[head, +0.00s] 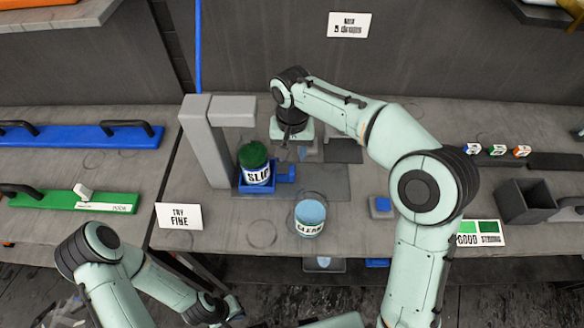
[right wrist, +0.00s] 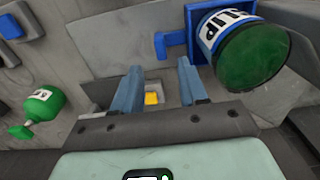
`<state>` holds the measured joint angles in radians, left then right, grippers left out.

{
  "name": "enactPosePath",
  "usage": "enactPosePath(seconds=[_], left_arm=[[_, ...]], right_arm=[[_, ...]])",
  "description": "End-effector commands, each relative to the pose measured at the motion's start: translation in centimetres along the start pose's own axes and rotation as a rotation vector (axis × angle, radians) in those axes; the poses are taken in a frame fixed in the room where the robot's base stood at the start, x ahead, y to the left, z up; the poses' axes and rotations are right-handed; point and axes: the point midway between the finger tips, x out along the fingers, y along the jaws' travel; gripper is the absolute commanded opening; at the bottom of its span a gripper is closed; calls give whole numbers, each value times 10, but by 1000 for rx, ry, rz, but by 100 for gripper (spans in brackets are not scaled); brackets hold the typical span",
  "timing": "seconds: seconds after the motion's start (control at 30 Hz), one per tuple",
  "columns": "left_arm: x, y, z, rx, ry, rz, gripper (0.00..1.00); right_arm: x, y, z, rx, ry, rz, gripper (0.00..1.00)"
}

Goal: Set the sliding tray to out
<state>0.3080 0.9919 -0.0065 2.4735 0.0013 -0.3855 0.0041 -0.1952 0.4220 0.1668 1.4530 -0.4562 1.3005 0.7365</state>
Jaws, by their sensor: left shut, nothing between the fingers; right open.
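The blue sliding tray (head: 243,187) sits under the grey stand, with a jar labelled SLIP (head: 258,170) in it. Its blue handle (head: 287,172) sticks out on the right side; the handle also shows in the right wrist view (right wrist: 170,43). My right gripper (head: 293,153) is open and points down just behind and above the handle, apart from it. In the right wrist view its blue fingers (right wrist: 160,78) have nothing between them, and the handle lies beyond their tips. My left gripper (head: 236,309) is shut and low at the front edge, mostly hidden.
An open light-blue-filled cup (head: 310,217) stands in front. A TRY FINE sign (head: 179,216) and a blue button (head: 381,206) are nearby. A green bottle (right wrist: 43,103) shows in the right wrist view.

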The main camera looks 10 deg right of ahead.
Motion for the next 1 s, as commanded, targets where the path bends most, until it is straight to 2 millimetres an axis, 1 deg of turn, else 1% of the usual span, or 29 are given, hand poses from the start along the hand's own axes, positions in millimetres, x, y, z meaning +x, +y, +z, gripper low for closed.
enactPosePath(seconds=[0.03, 0.1, 0.2, 0.33, 0.5, 0.8, 0.83, 0.87, 0.9, 0.93, 0.97, 1.0], left_arm=[[4, -2, 2, 0, -3, -1, 0], [6, -3, 3, -1, -5, -1, 0], [8, -4, 4, -1, -6, -2, 0], [10, -5, 5, -2, -7, -2, 0], [11, -6, 6, -2, -8, -2, 0], [11, -5, 6, -2, -8, -2, 0], [11, -5, 6, -2, -8, -2, 0], [11, -5, 6, -2, -7, -2, 0], [11, -5, 6, -2, -7, -2, 0], [11, -5, 6, -2, -7, -2, 0], [11, -6, 6, -2, -7, -2, 0], [11, -6, 6, -2, -7, -2, 0]], right_arm=[[15, 1, 1, 0, -5, 3, 43], [29, 1, 1, -1, -4, 3, 43], [47, 0, 1, 0, -4, 2, 43], [65, 0, 0, -1, -2, 2, 43], [76, 0, 0, -1, 0, 0, 43], [78, 0, 0, -1, 1, 0, 43], [78, 0, 0, -1, 1, 0, 36], [78, 0, 0, -1, 1, 0, 26], [78, 0, 0, -1, 1, 0, 13], [78, 0, 0, -1, 1, 0, 4], [78, 0, 0, -1, 1, 0, 0], [78, 0, 0, 0, 1, 0, 0]])
